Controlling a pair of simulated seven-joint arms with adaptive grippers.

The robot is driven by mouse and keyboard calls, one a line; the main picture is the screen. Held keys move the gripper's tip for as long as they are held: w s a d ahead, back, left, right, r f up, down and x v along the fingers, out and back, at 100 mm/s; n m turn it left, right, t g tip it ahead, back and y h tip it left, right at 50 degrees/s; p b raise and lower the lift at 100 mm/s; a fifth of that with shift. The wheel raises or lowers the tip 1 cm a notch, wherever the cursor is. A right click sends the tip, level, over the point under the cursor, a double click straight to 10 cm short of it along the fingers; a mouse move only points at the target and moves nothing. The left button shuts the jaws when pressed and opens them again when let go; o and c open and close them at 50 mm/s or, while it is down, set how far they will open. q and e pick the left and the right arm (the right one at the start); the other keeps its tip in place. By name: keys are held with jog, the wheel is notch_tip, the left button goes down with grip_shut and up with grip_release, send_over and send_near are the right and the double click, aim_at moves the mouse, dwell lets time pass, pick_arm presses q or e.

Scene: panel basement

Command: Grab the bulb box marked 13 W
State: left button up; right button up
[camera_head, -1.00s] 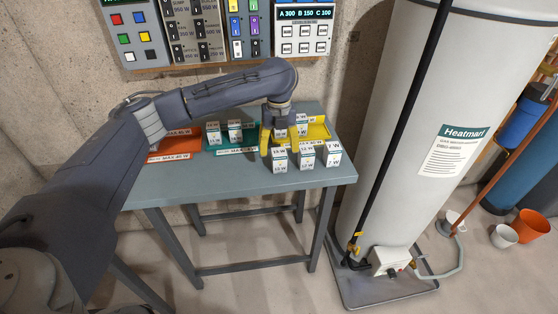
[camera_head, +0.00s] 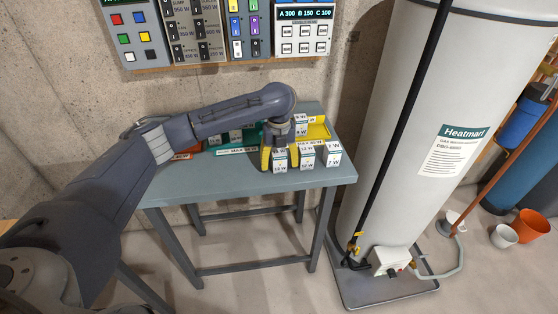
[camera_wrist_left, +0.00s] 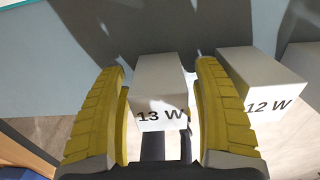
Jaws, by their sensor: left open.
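The bulb box marked 13 W (camera_head: 280,162) stands upright near the front edge of the table. In the left wrist view the 13 W box (camera_wrist_left: 160,90) sits between the two yellow fingers. My left gripper (camera_head: 279,158) is open, pointing down over this box, one finger on each side; in the left wrist view the fingers (camera_wrist_left: 160,115) show gaps to the box. A box marked 12 W (camera_wrist_left: 262,85) stands just right of the right finger. My right gripper is not in view.
The 12 W box (camera_head: 306,156) and a 7 W box (camera_head: 333,155) stand to the right on the grey table (camera_head: 225,185). Behind are a yellow tray (camera_head: 318,130) with a box and a green tray (camera_head: 250,137) with boxes. The table's front left is clear.

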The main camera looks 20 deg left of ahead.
pick_arm(q)
jog(key=c, duration=1.3)
jog(key=shift+o, duration=0.2)
jog(key=shift+r, duration=0.15)
